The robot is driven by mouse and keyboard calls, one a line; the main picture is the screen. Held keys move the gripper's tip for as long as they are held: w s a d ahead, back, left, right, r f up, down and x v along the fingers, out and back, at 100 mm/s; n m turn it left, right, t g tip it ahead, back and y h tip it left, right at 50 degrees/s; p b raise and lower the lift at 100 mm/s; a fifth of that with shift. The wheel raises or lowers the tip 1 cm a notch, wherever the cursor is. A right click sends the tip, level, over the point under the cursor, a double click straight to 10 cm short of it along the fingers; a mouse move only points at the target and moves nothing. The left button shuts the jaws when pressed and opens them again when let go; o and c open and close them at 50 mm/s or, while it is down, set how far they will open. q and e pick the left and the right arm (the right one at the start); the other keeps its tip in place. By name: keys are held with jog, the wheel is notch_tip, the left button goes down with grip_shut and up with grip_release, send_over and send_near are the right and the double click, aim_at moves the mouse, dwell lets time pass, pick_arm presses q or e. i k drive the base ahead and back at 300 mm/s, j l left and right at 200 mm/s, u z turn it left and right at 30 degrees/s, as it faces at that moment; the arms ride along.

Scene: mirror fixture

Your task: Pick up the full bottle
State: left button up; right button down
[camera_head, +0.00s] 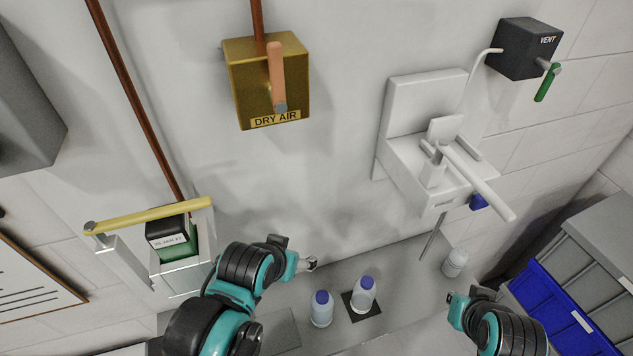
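Two clear bottles with blue caps stand on the grey ledge at the bottom middle. The left bottle (322,312) stands on the bare ledge. The right bottle (364,297) stands on a dark square mat (372,309). I cannot tell from their contents which one is full. My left gripper (296,252) is open and empty, above and left of the two bottles in the picture. My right gripper (467,294) is empty, to the right of them; its fingertips look spread apart. Neither gripper touches a bottle.
A whitish container (455,262) stands further right on the ledge. A blue bin (560,310) is at lower right. A white wall fixture (425,160) with a long handle, a DRY AIR box (268,85) and a VENT box (525,48) are on the wall. A yellow lever (150,215) sticks out at left.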

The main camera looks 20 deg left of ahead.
aim_at(322, 308)
jog(key=k+l, duration=0.8)
